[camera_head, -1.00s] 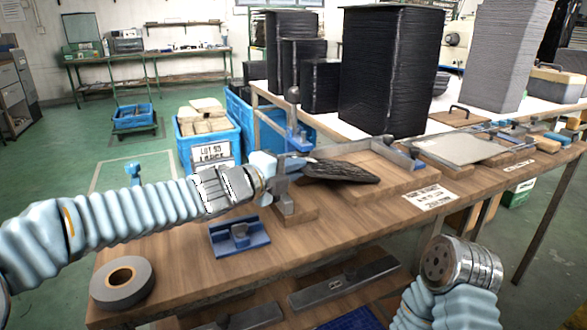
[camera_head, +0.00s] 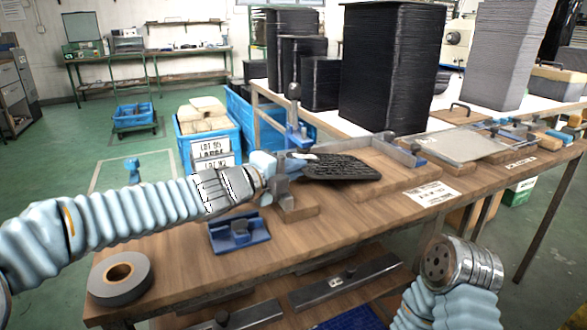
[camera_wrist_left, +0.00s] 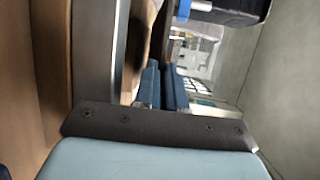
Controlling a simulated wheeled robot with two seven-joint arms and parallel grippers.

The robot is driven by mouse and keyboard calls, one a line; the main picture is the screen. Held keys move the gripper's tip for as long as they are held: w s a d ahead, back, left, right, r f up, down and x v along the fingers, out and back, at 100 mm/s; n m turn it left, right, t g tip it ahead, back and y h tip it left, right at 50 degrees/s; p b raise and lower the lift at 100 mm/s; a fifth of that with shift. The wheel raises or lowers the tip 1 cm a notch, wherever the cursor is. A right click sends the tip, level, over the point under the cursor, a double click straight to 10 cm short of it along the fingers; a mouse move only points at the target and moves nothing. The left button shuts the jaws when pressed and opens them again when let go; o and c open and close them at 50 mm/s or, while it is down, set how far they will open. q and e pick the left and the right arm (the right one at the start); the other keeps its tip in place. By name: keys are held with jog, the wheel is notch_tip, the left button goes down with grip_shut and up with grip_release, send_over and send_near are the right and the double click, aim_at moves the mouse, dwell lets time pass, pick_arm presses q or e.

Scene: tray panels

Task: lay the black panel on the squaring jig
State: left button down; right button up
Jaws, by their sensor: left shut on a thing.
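The black panel (camera_head: 345,168) has a ribbed face and lies roughly level at the left part of the squaring jig (camera_head: 402,174), a wooden board with metal fences along its back and right. My left gripper (camera_head: 303,160) is shut on the panel's left edge. Whether the panel touches the board or hangs just above it, I cannot tell. The left wrist view shows the gripper's dark mount (camera_wrist_left: 160,128) and blue finger parts; the panel is not clear there. My right arm's wrist shows at lower right, without its fingers.
A metal clamp post on a wooden block (camera_head: 298,212) stands beside the left gripper. A blue fixture (camera_head: 240,233) and a tape roll (camera_head: 121,278) lie at front left. Tall black stacks (camera_head: 390,70) stand behind. A grey panel (camera_head: 468,145) lies on the right.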

pick_arm(q)
jog(key=shift+f, duration=0.2)
dwell(0.6)
jog(key=c, duration=1.2)
grip_release()
jog(key=shift+s+d, duration=0.1)
jog(key=shift+o, duration=0.2)
jog(key=p+v, duration=0.1)
jog(key=v, duration=1.2)
jog(key=shift+a+p, duration=0.25)
jog(key=shift+p, duration=0.05)
jog(key=shift+s+a, duration=0.2)
